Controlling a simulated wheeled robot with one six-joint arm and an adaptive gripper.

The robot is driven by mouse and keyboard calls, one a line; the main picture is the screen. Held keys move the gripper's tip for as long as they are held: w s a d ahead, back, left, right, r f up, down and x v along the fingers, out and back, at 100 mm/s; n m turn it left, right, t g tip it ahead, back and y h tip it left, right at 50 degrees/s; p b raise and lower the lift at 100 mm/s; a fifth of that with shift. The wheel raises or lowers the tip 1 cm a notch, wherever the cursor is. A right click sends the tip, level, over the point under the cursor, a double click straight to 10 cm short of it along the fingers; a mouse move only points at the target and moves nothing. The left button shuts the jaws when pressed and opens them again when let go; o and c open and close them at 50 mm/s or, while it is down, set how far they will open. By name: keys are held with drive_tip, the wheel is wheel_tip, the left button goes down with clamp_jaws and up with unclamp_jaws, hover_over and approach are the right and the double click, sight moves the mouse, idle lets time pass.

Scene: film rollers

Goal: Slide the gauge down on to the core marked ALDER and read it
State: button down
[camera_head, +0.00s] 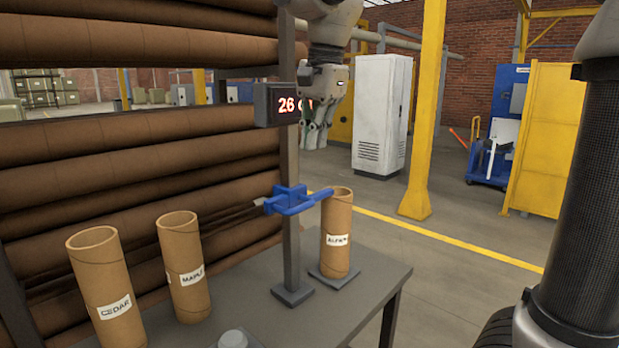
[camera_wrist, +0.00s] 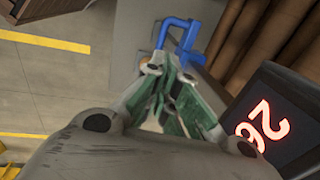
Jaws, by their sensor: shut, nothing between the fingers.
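The blue gauge (camera_head: 290,203) is on an upright grey post (camera_head: 291,240). Its arm reaches right to about the rim height of the ALDER core (camera_head: 337,222); I cannot tell if it touches. This brown cardboard tube stands upright on a grey plate (camera_head: 320,271). My gripper (camera_head: 317,146) is shut and empty, above the gauge and core. In the wrist view my fingertips (camera_wrist: 170,68) point toward the blue gauge (camera_wrist: 183,38); the display (camera_wrist: 268,122) shows 26.
The CEDAR core (camera_head: 108,290) and MAPLE core (camera_head: 184,268) stand upright at the left of the grey table (camera_head: 290,325). A grey round object (camera_head: 233,339) sits at its front edge. Large brown rolls (camera_head: 140,135) are stacked behind. Open floor lies to the right.

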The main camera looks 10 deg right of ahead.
drive_tip(key=f, duration=0.4)
drive_tip(key=w+f, duration=0.1)
drive_tip(key=f, duration=0.3)
drive_tip(key=w+a+f, duration=0.1)
drive_tip(key=f, duration=0.3)
drive_tip(key=shift+a+f, duration=0.1)
drive_tip(key=shift+f, duration=0.05)
drive_tip(key=shift+s+f, duration=0.15)
drive_tip(key=shift+f, duration=0.45)
drive_tip(key=shift+r, duration=0.25)
wheel_tip(320, 180, up, 14)
hover_over(306, 204)
drive_tip(key=s+d, duration=0.2)
drive_tip(key=shift+s+a, duration=0.1)
drive_tip(key=shift+a, duration=0.15)
